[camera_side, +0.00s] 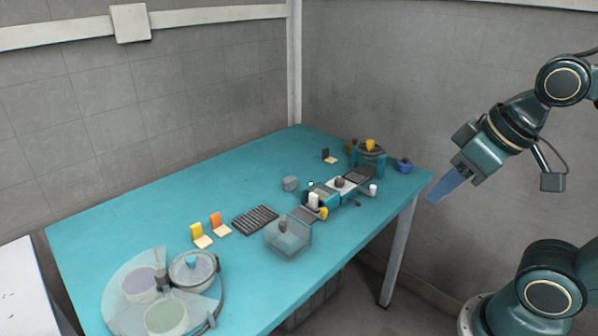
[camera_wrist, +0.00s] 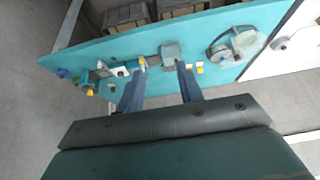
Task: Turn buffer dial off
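A small teal and white machine (camera_side: 345,187), probably the buffer, sits on the teal table (camera_side: 170,215) right of its middle. It carries a dark knob (camera_side: 340,182), a white cylinder (camera_side: 313,200) and a yellow piece (camera_side: 323,212); a small green light (camera_side: 311,184) glows beside it. I cannot tell which part is the dial or how it is set. My gripper (camera_side: 432,197) is in the air beyond the table's right edge, apart from everything. In the wrist view my gripper (camera_wrist: 160,66) has its two blue fingers spread with nothing held, and the machine (camera_wrist: 118,70) shows beyond them.
A clear box (camera_side: 288,238) stands in front of the machine. A dark ribbed rack (camera_side: 255,219), yellow and orange stands (camera_side: 207,230), and a round clear-covered unit (camera_side: 165,290) lie to the left. Another teal unit with a yellow knob (camera_side: 370,145) and a blue cup (camera_side: 404,165) stand back right.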

